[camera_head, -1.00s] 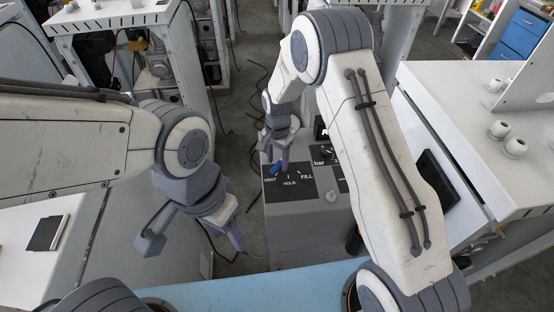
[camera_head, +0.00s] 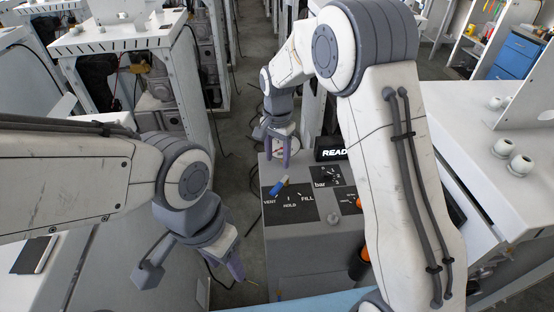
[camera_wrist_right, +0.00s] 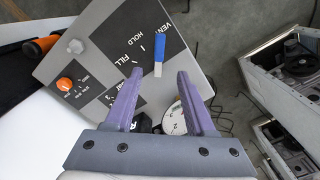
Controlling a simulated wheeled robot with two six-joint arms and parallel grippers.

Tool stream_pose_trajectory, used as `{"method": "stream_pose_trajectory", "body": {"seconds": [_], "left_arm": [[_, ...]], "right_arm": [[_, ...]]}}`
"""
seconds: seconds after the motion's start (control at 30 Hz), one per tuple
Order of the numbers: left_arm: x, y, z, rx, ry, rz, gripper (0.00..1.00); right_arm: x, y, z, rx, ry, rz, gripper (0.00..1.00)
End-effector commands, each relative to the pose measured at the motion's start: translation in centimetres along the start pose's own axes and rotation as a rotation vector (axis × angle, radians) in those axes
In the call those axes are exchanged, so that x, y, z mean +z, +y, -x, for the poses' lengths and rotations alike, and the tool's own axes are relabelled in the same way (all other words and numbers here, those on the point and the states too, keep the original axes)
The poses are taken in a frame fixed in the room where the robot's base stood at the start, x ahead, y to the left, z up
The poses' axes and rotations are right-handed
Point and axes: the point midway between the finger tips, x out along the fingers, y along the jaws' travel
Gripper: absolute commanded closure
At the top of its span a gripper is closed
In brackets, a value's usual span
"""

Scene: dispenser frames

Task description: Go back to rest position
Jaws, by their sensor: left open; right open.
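My right gripper (camera_head: 277,150) is open and empty beyond the blue handle (camera_head: 279,186) of the grey dispenser panel (camera_head: 330,232), with a gap between them in the head view. In the right wrist view the open fingers (camera_wrist_right: 159,74) appear on either side of the handle (camera_wrist_right: 158,52), which lies near the VENT and HOLD labels. My left gripper (camera_head: 235,264) is open at the lower left, its fingers pointing down, left of the dispenser. I see nothing in it. My right upper arm hides the panel's right part.
A READY display (camera_head: 331,150) stands at the panel's back. An orange knob (camera_wrist_right: 64,84), a grey knob (camera_wrist_right: 75,46) and a round gauge (camera_wrist_right: 174,121) show in the wrist view. White cabinets (camera_head: 130,35) stand left; a white counter (camera_head: 505,185) is right. Cables lie on the floor.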

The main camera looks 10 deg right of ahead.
Motion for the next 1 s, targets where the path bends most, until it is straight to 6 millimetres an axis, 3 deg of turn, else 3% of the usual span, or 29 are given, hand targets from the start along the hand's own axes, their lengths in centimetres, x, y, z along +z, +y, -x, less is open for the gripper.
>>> {"method": "stream_pose_trajectory", "body": {"seconds": [0.27, 0.37, 0.47, 0.67, 0.8, 1.0], "left_arm": [[0.0, 0.0, 0.0, 0.000, 0.000, 0.000, 0.50], [0.0, 0.0, 0.0, 0.000, 0.000, 0.000, 0.50], [0.0, 0.0, 0.0, 0.000, 0.000, 0.000, 0.50], [0.0, 0.0, 0.0, 0.000, 0.000, 0.000, 0.50], [0.0, 0.0, 0.0, 0.000, 0.000, 0.000, 0.50], [0.0, 0.0, 0.0, 0.000, 0.000, 0.000, 0.50]], "right_arm": [[0.1, 0.0, 0.0, 0.000, 0.000, 0.002, 0.45], [0.9, 0.1, 0.6, -0.003, 0.000, 0.037, 0.45], [3.5, 0.6, 2.2, -0.012, -0.001, 0.144, 0.45], [12.0, 4.2, 6.4, -0.037, -0.005, 0.526, 0.45], [17.6, 8.3, 8.1, -0.057, -0.008, 0.811, 0.45], [23.2, 14.6, 8.6, -0.083, -0.007, 1.169, 0.45]]}}
